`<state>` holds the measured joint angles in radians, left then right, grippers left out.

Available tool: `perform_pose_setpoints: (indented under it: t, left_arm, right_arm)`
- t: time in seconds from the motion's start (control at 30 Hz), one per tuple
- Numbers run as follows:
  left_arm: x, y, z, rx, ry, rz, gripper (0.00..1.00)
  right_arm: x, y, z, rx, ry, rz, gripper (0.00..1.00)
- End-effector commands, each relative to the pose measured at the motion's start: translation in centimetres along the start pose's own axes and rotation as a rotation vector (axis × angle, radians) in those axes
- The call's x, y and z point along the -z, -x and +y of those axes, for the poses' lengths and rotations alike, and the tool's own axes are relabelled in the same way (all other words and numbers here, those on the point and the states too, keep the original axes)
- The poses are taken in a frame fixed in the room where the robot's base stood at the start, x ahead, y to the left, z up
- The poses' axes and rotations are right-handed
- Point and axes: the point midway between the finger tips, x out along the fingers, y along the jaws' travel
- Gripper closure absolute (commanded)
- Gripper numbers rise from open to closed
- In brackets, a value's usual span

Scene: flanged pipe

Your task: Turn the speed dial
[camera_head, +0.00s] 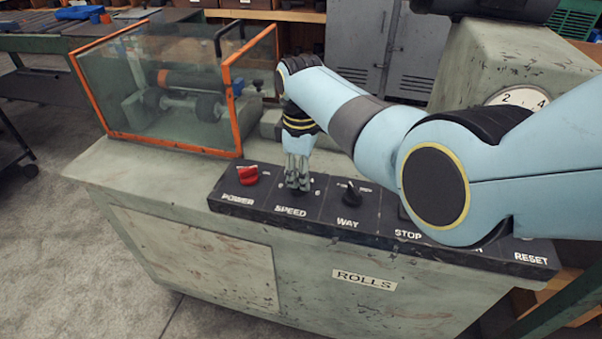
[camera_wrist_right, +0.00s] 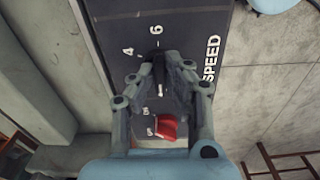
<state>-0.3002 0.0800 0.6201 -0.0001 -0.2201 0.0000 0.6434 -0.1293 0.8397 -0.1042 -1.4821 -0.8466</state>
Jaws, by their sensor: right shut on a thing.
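The speed dial (camera_wrist_right: 159,64) is a dark knob on the black control panel, above the white word SPEED in the head view. My right gripper (camera_head: 297,186) reaches down onto it from above and is shut on it. In the right wrist view the two fingers of my right gripper (camera_wrist_right: 160,84) close around the knob, with the numbers 4 and 6 beside it. The fingers hide much of the knob and part of the scale, so its exact setting cannot be told. My left gripper does not show.
The red POWER knob (camera_head: 247,175) is left of the dial, the black WAY knob (camera_head: 350,192) right of it. An orange-framed clear guard (camera_head: 180,90) stands behind over rollers. My right arm hides part of the panel near STOP. A round gauge (camera_head: 519,98) is at the right.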

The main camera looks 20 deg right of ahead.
Motion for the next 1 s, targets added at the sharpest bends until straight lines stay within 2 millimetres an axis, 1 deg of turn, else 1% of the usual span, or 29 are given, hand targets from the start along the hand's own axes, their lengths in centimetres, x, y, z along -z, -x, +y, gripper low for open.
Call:
perform_pose_setpoints:
  t: [0.27,0.5,0.8,1.0]
  left_arm:
    - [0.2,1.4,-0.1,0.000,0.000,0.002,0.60]
    - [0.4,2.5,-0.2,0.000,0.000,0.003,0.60]
    - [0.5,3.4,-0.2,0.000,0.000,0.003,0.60]
    - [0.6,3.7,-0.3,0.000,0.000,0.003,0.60]
  right_arm:
    - [0.0,0.2,-0.1,0.001,-0.173,-0.001,1.00]
    - [0.1,0.3,-0.1,0.000,-0.396,-0.001,1.00]
    - [0.1,0.1,-0.2,0.000,-0.672,0.000,1.00]
    - [0.2,0.1,-0.3,-0.001,-0.822,0.000,1.00]
